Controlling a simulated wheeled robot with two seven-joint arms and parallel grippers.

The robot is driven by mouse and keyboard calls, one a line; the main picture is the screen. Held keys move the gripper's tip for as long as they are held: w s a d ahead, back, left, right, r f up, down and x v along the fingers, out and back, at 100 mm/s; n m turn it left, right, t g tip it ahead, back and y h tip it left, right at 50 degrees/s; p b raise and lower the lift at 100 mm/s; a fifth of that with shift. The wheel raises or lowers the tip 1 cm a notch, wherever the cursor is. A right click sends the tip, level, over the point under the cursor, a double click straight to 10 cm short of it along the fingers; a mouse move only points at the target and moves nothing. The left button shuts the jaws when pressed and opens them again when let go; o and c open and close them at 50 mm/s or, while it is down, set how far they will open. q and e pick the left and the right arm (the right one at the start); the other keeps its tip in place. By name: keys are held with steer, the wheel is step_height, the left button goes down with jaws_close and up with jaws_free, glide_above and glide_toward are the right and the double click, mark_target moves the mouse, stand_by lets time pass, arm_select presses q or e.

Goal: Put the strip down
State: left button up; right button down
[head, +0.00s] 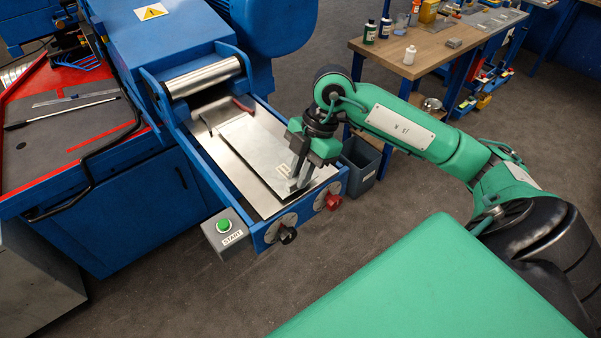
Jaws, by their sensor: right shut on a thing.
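The strip (250,146) is a flat grey metal sheet. It lies over the metal feed tray (262,208) of the blue machine, its far end toward the roller. I cannot tell whether it rests fully on the tray or is slightly raised. My right gripper (297,184) points down at the strip's near right end and is shut on it; the fingertips are small in view. My left gripper is not in view.
The blue machine has a steel roller (202,77), a green start button (224,225), a black knob (288,235) and a red knob (334,202). A dark bin (362,160) stands right of the tray. A wooden workbench (440,52) with bottles is behind my right arm.

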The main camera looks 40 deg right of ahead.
steer(key=shift+f, duration=0.6)
steer(key=c, duration=1.4)
jaws_free()
steer(key=shift+d+r, duration=0.1)
steer(key=shift+d+r, duration=0.1)
steer(key=shift+r, duration=0.2)
steer(key=b+v, duration=0.3)
steer(key=v, duration=0.8)
steer(key=shift+s+r, duration=0.1)
